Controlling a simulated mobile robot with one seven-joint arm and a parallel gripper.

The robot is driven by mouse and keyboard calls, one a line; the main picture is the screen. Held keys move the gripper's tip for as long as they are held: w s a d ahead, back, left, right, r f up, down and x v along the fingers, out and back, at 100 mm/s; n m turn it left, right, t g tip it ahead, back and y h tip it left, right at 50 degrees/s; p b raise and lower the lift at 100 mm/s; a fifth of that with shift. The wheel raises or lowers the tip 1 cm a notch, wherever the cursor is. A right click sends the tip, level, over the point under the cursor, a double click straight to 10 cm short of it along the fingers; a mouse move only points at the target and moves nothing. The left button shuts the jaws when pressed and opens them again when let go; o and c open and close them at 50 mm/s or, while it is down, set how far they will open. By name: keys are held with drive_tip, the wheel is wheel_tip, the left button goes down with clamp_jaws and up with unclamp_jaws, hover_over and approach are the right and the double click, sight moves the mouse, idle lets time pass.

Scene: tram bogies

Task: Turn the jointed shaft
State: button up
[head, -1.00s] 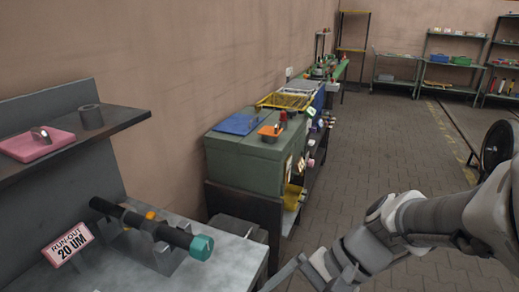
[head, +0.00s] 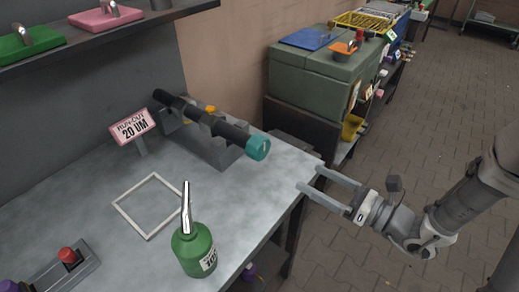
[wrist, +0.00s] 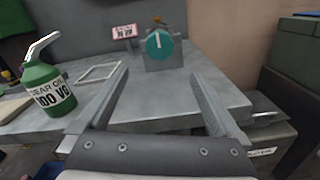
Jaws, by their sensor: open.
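The jointed shaft (head: 230,133) is a dark rod lying in grey V-shaped supports (head: 217,150) on the workbench. Its near end carries a teal cap (head: 258,148). In the wrist view the teal cap (wrist: 159,44) faces me end-on, with a pale line upright on its face. My gripper (head: 308,178) is open and empty at the bench's right edge, right of and nearer than the cap, not touching it. In the wrist view my fingers (wrist: 158,78) are spread wide, with the cap beyond them, roughly centred.
A "RUN-OUT 20 UM" sign (head: 134,126) stands left of the shaft. A white square frame (head: 150,205) lies on the bench. A green oil can (head: 194,247) stands at its front edge. A green cabinet (head: 318,80) stands behind, right. The floor at right is clear.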

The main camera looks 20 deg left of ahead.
sight(264, 153)
drive_tip(key=b+x, duration=0.1)
drive_tip(key=x, duration=1.5)
drive_tip(key=shift+a, duration=0.15)
drive_tip(key=c, duration=1.3)
drive_tip(key=shift+b, duration=0.3)
drive_tip(key=shift+f, duration=0.15)
